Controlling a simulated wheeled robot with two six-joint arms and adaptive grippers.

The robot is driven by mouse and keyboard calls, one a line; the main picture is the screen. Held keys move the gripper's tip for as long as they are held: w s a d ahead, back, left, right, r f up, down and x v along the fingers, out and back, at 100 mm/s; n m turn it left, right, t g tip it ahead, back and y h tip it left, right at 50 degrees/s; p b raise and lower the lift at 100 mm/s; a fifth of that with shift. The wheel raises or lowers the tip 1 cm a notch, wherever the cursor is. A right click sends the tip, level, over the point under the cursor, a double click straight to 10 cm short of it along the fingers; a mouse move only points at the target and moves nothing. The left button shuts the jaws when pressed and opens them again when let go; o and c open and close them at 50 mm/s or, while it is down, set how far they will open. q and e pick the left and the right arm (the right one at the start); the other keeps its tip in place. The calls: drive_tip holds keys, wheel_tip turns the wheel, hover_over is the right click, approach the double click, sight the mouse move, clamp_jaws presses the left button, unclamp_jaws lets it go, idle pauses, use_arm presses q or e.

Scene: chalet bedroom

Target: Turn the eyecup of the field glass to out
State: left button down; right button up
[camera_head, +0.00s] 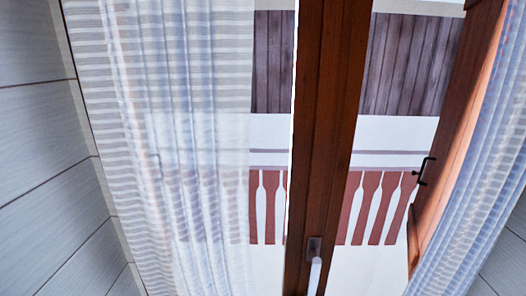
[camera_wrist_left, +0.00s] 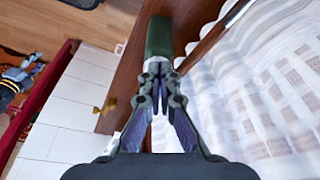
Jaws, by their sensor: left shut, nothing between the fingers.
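The left wrist view shows a dark green, rounded thing (camera_wrist_left: 159,36) just beyond the tips of my left gripper (camera_wrist_left: 158,70). It may be the field glass, but I cannot tell for sure, and no eyecup can be made out. My left gripper is shut with nothing between its fingers. Its tips overlap the near end of the green thing in the picture; whether they touch it I cannot tell. The head view shows neither the field glass nor my grippers. My right gripper is in no view.
In the left wrist view, a brown wooden surface (camera_wrist_left: 118,75) lies beside the green thing. White boards with a brass-coloured knob (camera_wrist_left: 104,106), several tools (camera_wrist_left: 20,75) and a sheer white cloth (camera_wrist_left: 265,95) also show. The head view shows a wooden-framed window (camera_head: 325,120) between sheer curtains (camera_head: 185,130).

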use_arm(q)
drive_tip(key=shift+w+d+p, duration=0.25)
drive_tip(key=shift+d+p, duration=0.05)
drive_tip(key=shift+d, duration=0.3)
idle(0.5)
drive_tip(key=shift+p, duration=0.3)
drive_tip(key=shift+s, duration=0.2)
idle(0.5)
idle(0.3)
drive_tip(key=d+v, duration=0.1)
drive_tip(key=v, duration=0.4)
drive_tip(key=shift+a+r, duration=0.25)
drive_tip(key=shift+r, duration=0.3)
